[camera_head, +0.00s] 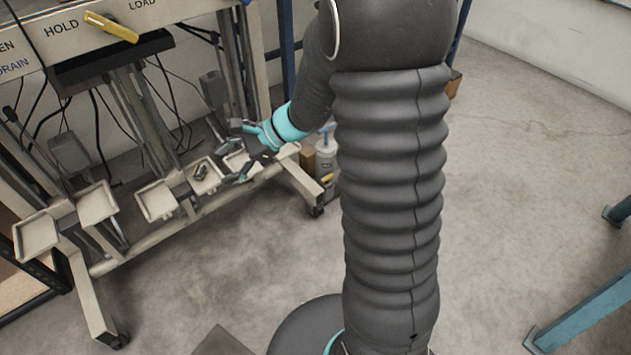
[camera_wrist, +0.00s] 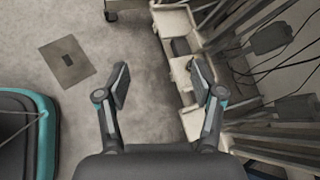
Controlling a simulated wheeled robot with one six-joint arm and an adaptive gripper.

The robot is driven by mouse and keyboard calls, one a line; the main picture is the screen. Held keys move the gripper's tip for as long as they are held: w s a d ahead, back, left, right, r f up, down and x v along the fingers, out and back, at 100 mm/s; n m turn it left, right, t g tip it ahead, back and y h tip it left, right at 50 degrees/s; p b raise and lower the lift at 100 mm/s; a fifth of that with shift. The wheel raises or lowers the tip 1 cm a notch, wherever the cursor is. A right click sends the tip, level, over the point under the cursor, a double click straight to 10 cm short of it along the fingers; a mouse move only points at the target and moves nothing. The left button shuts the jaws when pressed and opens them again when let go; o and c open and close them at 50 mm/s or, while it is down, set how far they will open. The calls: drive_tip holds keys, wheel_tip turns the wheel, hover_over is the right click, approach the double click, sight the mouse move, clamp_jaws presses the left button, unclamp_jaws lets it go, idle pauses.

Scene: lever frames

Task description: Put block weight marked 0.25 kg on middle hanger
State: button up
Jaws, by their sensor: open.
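In the head view several pale hanger trays hang low on the lever frame, among them a tray at the left (camera_head: 37,237), another beside it (camera_head: 97,204) and one nearer the middle (camera_head: 156,202). Small dark metal pieces (camera_head: 201,172), likely weights, lie on a tray right of that one; no marking is readable. My gripper (camera_head: 229,161) is open and empty-looking at the right end of the tray row. In the wrist view my gripper (camera_wrist: 161,77) has its fingers spread over floor and tray edges. A dark block-like shape (camera_wrist: 180,46) shows beyond the right finger.
The frame's yellow handle (camera_head: 111,27) is by the HOLD label. Cables hang behind the trays. A flat plate (camera_wrist: 67,61) lies on the floor. A blue-legged stand (camera_head: 580,315) is at right; floor between is clear.

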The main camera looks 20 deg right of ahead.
drive_tip(key=s+d+r+n+h, duration=0.3)
drive_tip(key=s+d+r+n, duration=0.1)
drive_tip(key=s, duration=0.4)
drive_tip(key=s+d+r+n+t+h, duration=0.1)
drive_tip(key=s+d+r+n+h, duration=0.3)
drive_tip(key=s+n, duration=0.3)
drive_tip(key=s+d+r+n+t+h, duration=0.1)
drive_tip(key=s+d+r+n+h, duration=0.3)
drive_tip(key=s, duration=0.4)
drive_tip(key=shift+s+r+n, duration=0.2)
drive_tip(key=shift+s+n, duration=0.1)
drive_tip(key=shift+n, duration=0.4)
